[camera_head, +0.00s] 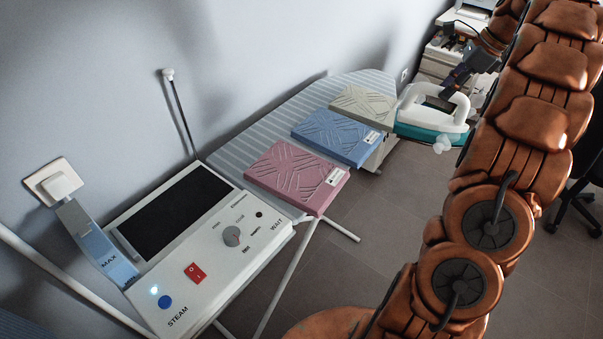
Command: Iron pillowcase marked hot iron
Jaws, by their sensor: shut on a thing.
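A white and teal iron (430,117) is at the upper right, at the far end of the ironing board (228,148). My gripper (447,92) is shut on the iron's white handle. White puffs of steam show beside the iron. Three folded, wrinkled pillowcases lie in a row on the board: a pink one (290,175), a blue one (335,134) and a beige one (364,104). The pink and blue ones carry small white labels, too small to read. The iron is just right of the beige one; I cannot tell if it touches anything below.
A steam station (215,248) with a dial, a red switch and a lit lamp stands at the near end, with a blue water tank (97,243) beside it. A wall plug (58,184) is at left. A cabinet (436,62) and a dark chair (578,190) are at right.

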